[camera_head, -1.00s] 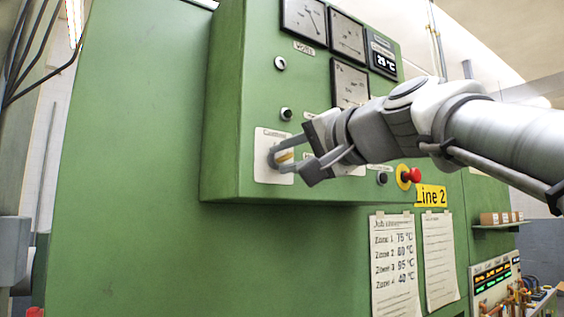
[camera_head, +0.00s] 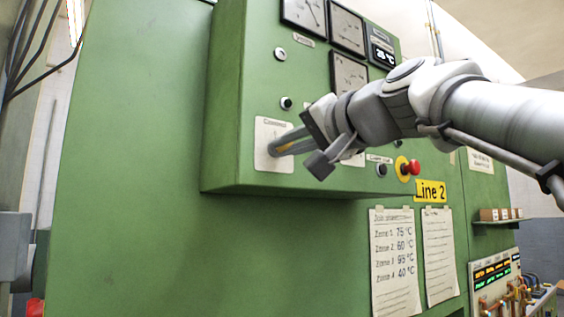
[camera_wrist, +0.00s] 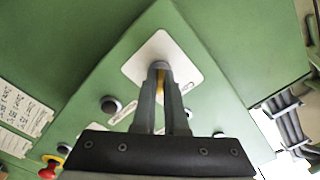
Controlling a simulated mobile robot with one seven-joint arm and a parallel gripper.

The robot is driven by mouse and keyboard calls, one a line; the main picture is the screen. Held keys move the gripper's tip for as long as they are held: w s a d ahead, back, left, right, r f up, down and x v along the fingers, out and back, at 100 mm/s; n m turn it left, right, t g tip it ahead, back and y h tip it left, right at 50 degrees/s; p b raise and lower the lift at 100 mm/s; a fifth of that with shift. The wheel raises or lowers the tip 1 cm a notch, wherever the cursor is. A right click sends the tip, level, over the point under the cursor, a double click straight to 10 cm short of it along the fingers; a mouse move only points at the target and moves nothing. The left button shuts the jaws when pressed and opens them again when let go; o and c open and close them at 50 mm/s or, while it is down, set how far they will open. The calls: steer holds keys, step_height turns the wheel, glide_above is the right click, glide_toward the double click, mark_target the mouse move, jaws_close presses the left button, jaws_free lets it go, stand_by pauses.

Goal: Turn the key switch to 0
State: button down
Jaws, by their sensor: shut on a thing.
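The key switch sits on a white plate (camera_head: 263,155) at the lower left of the green control box's front. My gripper (camera_head: 276,149) reaches the plate from the right with its fingertips closed on the switch's key. A yellow strip, seemingly part of the key (camera_wrist: 170,98), shows between the fingers in the wrist view. There my gripper (camera_wrist: 160,68) touches or nearly touches the middle of the white plate (camera_wrist: 144,69). The fingers hide most of the switch, and I cannot read its position marks.
A red emergency stop button (camera_head: 414,167) on a yellow ring sits to the right on the same panel. Black knobs (camera_head: 286,103) are close to the arm. Dial gauges (camera_head: 347,28) are above.

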steer(key=n+b, duration=0.1)
steer(key=n, duration=0.1)
steer(key=n+b, duration=0.1)
steer(key=n, duration=0.1)
steer(key=shift+f+n+b, duration=0.2)
steer(key=shift+n+b, duration=0.1)
steer(key=shift+b, duration=0.1)
steer(key=shift+r+n+b, duration=0.15)
steer(key=shift+n+b, duration=0.8)
steer(key=shift+n, duration=1.55)
steer(key=c, duration=1)
jaws_free()
steer(key=shift+o, duration=0.2)
steer(key=shift+s, duration=0.1)
steer(key=b+v, duration=0.2)
steer(key=v, duration=1.5)
steer(key=shift+d, duration=0.2)
